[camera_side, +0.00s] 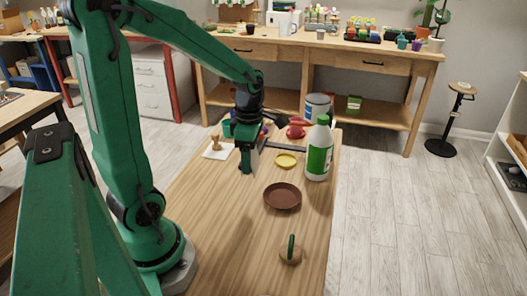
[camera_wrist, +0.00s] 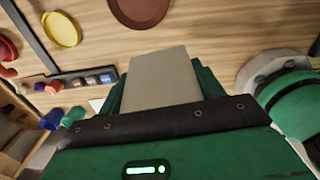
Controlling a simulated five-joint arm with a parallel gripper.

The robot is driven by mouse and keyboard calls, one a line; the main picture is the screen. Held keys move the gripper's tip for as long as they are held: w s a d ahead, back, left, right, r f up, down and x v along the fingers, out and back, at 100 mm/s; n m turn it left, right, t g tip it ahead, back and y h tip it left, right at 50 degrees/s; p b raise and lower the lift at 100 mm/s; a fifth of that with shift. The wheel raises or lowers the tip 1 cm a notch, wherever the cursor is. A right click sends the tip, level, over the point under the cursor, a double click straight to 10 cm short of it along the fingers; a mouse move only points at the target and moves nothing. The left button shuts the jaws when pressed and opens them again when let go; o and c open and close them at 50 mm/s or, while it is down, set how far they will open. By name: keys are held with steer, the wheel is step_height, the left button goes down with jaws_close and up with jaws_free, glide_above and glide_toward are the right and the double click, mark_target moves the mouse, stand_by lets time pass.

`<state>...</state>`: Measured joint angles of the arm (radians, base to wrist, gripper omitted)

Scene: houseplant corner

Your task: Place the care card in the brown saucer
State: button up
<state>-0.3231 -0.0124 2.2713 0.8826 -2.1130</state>
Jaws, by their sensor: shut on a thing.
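My gripper (camera_side: 250,168) is shut on a flat, pale grey-beige card, the care card (camera_wrist: 160,78), which stands out between the jaws in the wrist view. In the side view only a pale sliver of the card shows beside the fingers. The gripper is above the wooden table, to the left of and behind the brown saucer. The brown saucer (camera_side: 282,206) lies flat on the table and looks empty. Its edge also shows at the top of the wrist view (camera_wrist: 138,10), apart from the card.
A yellow saucer (camera_side: 286,160) lies behind the brown one. A white-and-green bottle (camera_side: 319,150) stands to the right, near the edge. A wooden disc with a green piece (camera_side: 290,252) lies in front. A white sheet (camera_side: 215,153) bears a wooden object. The front-left table is clear.

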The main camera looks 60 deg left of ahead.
steer(key=w+d+r+m, duration=0.1)
steer(key=w+d, duration=0.2)
steer(key=d, duration=1.2)
steer(key=shift+w, duration=0.2)
steer(key=shift+a, duration=0.15)
glide_above(282, 199)
steer(key=shift+f, duration=5.4)
steer(key=shift+f, duration=0.6)
steer(key=o, duration=0.9)
steer(key=shift+o, duration=0.2)
steer(key=shift+r, duration=0.1)
